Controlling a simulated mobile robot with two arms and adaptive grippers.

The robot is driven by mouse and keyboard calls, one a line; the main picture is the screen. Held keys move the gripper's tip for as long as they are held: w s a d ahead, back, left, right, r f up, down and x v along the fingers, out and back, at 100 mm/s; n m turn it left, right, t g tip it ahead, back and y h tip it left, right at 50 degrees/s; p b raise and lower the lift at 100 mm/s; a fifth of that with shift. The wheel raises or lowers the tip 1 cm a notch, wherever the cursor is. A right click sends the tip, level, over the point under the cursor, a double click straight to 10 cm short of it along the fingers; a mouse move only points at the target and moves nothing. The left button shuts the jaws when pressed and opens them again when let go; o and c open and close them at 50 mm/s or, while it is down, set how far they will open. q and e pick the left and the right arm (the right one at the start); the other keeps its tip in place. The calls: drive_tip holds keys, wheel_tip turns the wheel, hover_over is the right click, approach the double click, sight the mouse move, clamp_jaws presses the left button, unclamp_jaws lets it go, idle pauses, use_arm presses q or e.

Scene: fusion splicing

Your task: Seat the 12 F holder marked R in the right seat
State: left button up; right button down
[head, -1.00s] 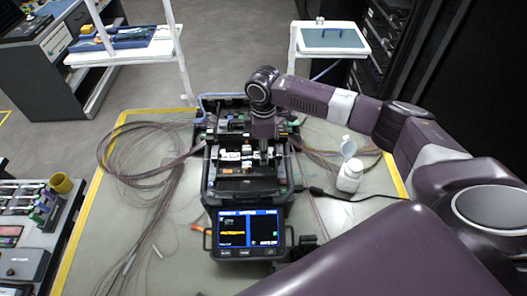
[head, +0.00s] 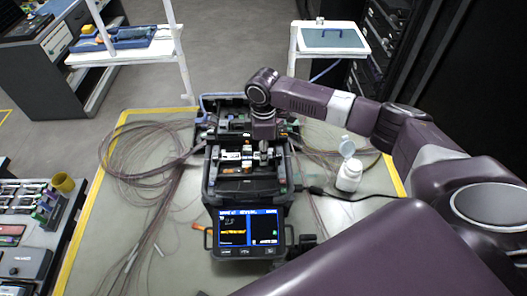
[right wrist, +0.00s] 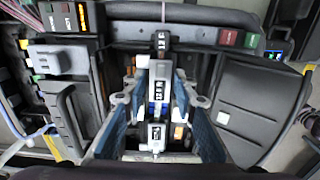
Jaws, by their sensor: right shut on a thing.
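My right gripper (head: 264,147) is over the right half of the open fusion splicer (head: 238,186). The label is too small to read, so I cannot confirm the R mark. The holder is in line with the splicer's middle, over the right seat area. The fingers and holder hide the seat, so I cannot tell whether the holder touches it. My left gripper is not in view.
The splicer's lit screen (head: 248,232) faces me at the front. Loose fibre coils (head: 150,150) lie to the left. A white bottle (head: 349,176) with its lid open stands to the right.

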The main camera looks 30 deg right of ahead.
drive_tip(key=shift+f, duration=0.1)
idle(0.4)
drive_tip(key=c, duration=1.5)
unclamp_jaws()
wheel_tip(320, 180, up, 12)
drive_tip(key=shift+f, duration=0.1)
